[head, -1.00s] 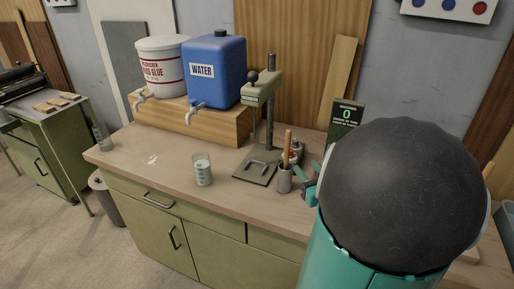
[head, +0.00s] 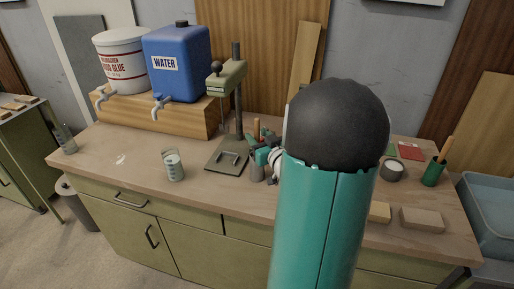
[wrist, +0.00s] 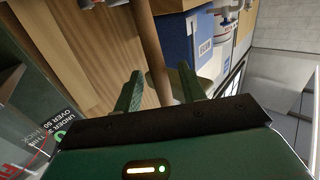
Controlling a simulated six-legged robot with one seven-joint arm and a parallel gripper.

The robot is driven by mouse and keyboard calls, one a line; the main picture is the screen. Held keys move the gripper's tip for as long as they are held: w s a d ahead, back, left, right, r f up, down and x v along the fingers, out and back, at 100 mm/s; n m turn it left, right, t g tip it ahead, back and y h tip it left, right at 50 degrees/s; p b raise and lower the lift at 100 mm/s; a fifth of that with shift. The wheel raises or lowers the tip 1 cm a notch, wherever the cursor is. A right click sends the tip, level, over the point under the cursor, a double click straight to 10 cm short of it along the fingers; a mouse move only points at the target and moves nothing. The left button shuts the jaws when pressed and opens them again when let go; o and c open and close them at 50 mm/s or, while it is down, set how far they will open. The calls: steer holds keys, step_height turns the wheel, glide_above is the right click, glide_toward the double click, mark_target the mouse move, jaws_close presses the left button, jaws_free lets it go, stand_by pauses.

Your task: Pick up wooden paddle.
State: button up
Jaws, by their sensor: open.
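The wooden paddle (head: 257,127) stands upright in a small grey cup (head: 257,173) on the bench, beside the press stand; its lower part is hidden. In the wrist view its brown shaft (wrist: 151,48) runs between my two green fingers. My gripper (wrist: 160,72) is open, with one finger on each side of the shaft and visible space beside it. In the head view my gripper (head: 262,148) is at the paddle just above the cup, partly covered by my own arm.
A green press stand (head: 238,110) is close on the left. A glass beaker (head: 173,165), blue water container (head: 178,65) and white glue bucket (head: 122,62) stand further left. A green cup (head: 433,174) with a wooden handle, a small pot (head: 391,170) and sanding blocks (head: 422,219) are right.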

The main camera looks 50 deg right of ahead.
steer(key=shift+w+d, duration=0.2)
steer(key=shift+w, duration=0.4)
jaws_close()
steer(key=shift+r, duration=0.15)
